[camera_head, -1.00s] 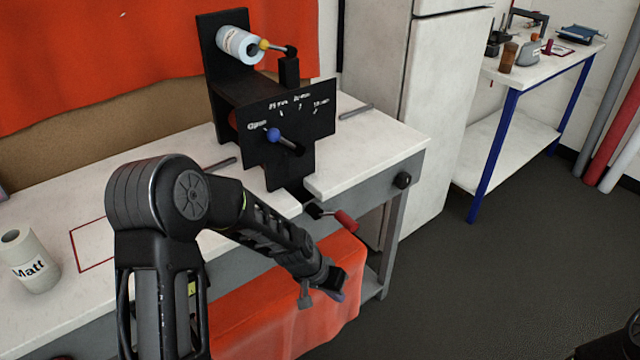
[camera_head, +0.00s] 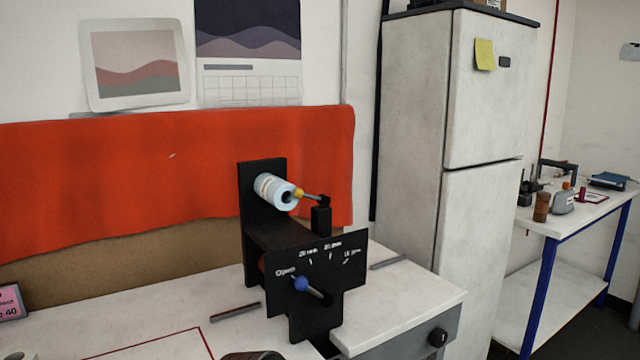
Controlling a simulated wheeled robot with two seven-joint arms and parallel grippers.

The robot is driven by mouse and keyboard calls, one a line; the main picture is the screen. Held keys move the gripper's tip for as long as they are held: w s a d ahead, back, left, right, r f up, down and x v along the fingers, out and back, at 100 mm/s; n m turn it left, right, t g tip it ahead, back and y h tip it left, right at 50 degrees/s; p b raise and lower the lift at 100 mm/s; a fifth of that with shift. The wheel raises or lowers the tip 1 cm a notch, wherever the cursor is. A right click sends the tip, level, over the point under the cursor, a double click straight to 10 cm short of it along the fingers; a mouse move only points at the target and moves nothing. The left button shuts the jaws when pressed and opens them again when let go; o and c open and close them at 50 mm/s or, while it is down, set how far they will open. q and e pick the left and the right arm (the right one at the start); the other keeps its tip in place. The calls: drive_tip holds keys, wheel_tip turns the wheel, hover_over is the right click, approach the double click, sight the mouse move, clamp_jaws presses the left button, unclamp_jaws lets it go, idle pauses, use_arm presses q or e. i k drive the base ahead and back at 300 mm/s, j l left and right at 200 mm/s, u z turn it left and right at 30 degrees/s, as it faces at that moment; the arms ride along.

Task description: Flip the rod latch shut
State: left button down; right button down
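The black transfer film machine (camera_head: 277,237) stands on the white bench. A short rod with a yellow tip (camera_head: 299,193) lies near level beside the open end of a light-blue film roll (camera_head: 270,190). The rod's dark end joins a black post (camera_head: 321,221); it looks like the rod latch. Whether the yellow tip touches the roll cannot be told. Below, a lever with a blue knob (camera_head: 301,284) sits near the "Open" mark on the front plate (camera_head: 345,262). Neither gripper is in view; only a dark bit of my arm shows at the bottom edge.
The white bench top (camera_head: 160,312) is mostly clear, with a thin grey bar (camera_head: 235,310) left of the machine and another (camera_head: 388,262) to its right. A tall white fridge (camera_head: 490,130) stands behind on the right. A red cloth (camera_head: 150,180) hangs behind the machine.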

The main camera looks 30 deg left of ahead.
sight(323, 200)
drive_tip(key=i+l, duration=1.05)
drive_tip(key=l, duration=0.2)
drive_tip(key=u, duration=1.85)
